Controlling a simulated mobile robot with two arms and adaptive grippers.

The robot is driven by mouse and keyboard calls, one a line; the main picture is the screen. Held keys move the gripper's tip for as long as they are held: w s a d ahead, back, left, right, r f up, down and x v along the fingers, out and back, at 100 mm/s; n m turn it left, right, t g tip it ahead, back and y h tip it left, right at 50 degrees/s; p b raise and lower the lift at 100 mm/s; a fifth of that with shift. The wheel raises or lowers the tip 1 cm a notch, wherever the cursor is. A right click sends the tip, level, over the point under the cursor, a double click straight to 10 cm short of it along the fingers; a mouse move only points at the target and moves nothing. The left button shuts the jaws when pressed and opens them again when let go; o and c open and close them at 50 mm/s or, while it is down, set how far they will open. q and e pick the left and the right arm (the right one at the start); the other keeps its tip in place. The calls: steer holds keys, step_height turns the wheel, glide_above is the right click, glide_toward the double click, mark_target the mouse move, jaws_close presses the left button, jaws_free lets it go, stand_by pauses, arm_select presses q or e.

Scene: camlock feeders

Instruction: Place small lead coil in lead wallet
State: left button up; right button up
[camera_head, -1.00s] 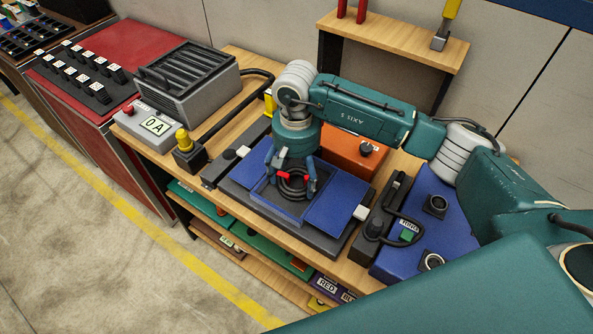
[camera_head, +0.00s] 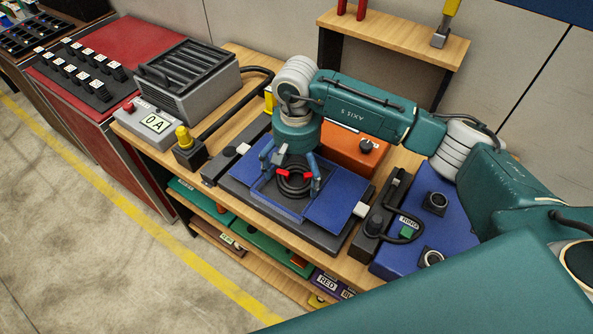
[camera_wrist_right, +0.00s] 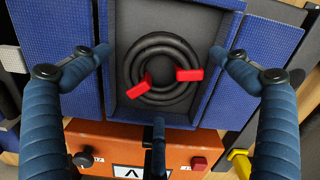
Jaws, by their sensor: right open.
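The small lead coil (camera_head: 293,188) is a black ring of cable with two red ends. It lies in the dark middle compartment of the blue lead wallet (camera_head: 337,207), which is open with its flaps spread. In the right wrist view the coil (camera_wrist_right: 131,70) lies flat on the compartment floor, inside its walls, and the wallet's blue flaps (camera_wrist_right: 262,52) show on both sides. My right gripper (camera_head: 290,172) points down over the coil; it also shows in the right wrist view (camera_wrist_right: 160,72). Its blue fingers are spread apart, and the coil shows free between them.
An orange box (camera_head: 356,152) stands just behind the wallet. A blue box with round sockets (camera_head: 437,203) is at the right, with a black cabled tool (camera_head: 378,218) beside it. A grey ribbed unit (camera_head: 190,82) stands at the left of the bench. A wooden shelf (camera_head: 395,37) rises behind.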

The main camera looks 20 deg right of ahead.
step_height(320, 180, up, 12)
steer(key=b, duration=0.4)
stand_by(0.3)
